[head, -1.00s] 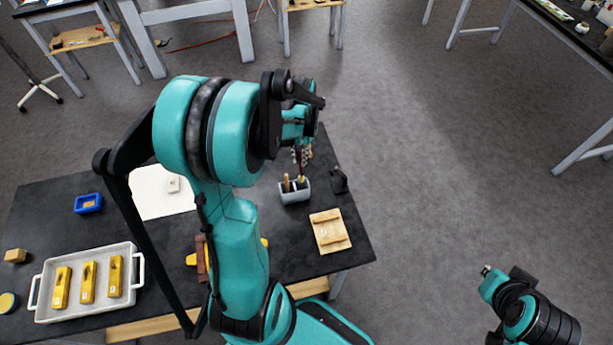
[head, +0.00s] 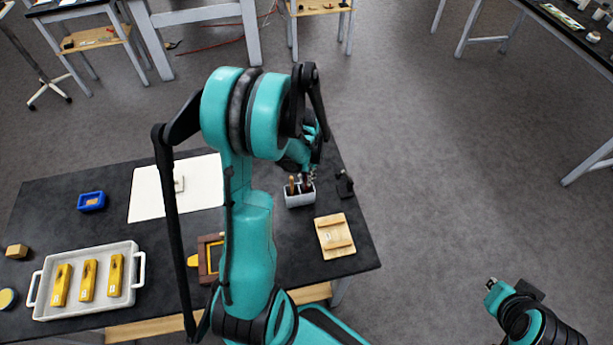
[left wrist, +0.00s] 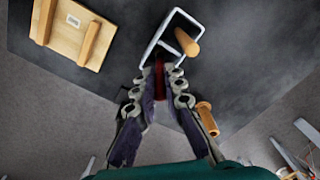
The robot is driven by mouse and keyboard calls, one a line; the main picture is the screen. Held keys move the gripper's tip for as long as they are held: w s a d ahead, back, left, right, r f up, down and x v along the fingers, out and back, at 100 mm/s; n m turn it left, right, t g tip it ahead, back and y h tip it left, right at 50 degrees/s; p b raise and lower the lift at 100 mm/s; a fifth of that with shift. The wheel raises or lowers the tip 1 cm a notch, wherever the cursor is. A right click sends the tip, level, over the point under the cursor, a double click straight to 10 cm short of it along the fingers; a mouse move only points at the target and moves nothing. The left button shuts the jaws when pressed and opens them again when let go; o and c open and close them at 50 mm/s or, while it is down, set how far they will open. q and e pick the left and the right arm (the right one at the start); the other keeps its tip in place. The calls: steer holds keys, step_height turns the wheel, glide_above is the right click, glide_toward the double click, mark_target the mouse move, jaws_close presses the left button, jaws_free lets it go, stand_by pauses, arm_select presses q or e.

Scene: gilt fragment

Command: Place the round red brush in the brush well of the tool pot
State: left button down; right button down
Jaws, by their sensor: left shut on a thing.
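The grey tool pot (head: 301,200) stands near the right end of the dark table; it also shows in the left wrist view (left wrist: 150,47). A wooden-handled tool (left wrist: 187,43) stands in one compartment. My left gripper (head: 310,174) is directly above the pot, shut on the dark red brush (left wrist: 160,78). The brush points down into the pot's other compartment, beside the wooden handle. The fingers hide much of the brush, and how deep its lower end sits cannot be told. My right gripper (head: 491,285) is away from the table at lower right; its fingers are too small to read.
A wooden block with two bars (head: 336,250) lies in front of the pot. A dark stand (head: 344,183) is close on the pot's right. A white tray (head: 42,308) with yellow tools, a blue box (head: 91,208) and a white sheet (head: 145,205) lie further left.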

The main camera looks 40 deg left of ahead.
arm_select(q)
steer(key=c, duration=1.6)
jaws_free()
steer(key=shift+f, duration=0.1)
step_height(320, 180, up, 12)
steer(key=p, duration=0.2)
steer(key=shift+w+p, duration=0.1)
steer(key=shift+p, duration=0.2)
steer(key=s+d+r+t, duration=0.3)
steer(key=d+r, duration=0.1)
steer(key=d, duration=0.5)
steer(key=s+d+r+m+t, duration=0.1)
steer(key=s+d+r+t, duration=0.3)
steer(key=d, duration=0.5)
steer(key=shift+s+r, duration=0.25)
steer(key=shift+r, duration=0.4)
steer(key=shift+d, duration=0.1)
